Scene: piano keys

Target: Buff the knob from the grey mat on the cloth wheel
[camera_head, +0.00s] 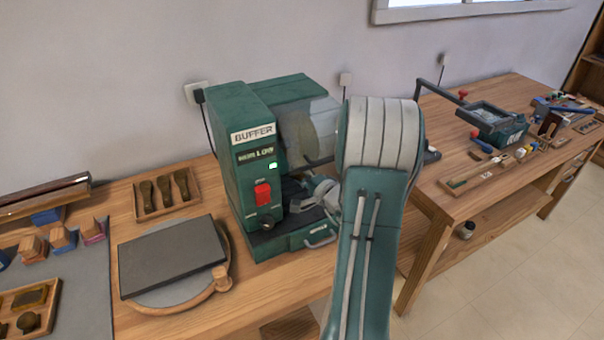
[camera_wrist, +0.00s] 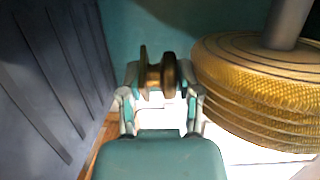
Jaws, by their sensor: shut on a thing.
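In the wrist view a brass-coloured knob (camera_wrist: 154,74) with a wide flange at one end sits between the fingers of my gripper (camera_wrist: 160,92), which is shut on it. The cloth wheel (camera_wrist: 250,85), yellowish with stitched layers, is just to the right of the knob; I cannot tell for sure whether they touch. In the head view the green buffer machine (camera_head: 255,165) stands on the bench with a red switch (camera_head: 262,194) and a small lit green light.
A dark slab (camera_head: 172,256) lies on a round board left of the buffer. A tray (camera_head: 167,194) of several dark brass pieces stands behind it. The grey mat (camera_head: 85,290) at far left holds blocks and a wooden tray. A second bench (camera_head: 470,215) stands right.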

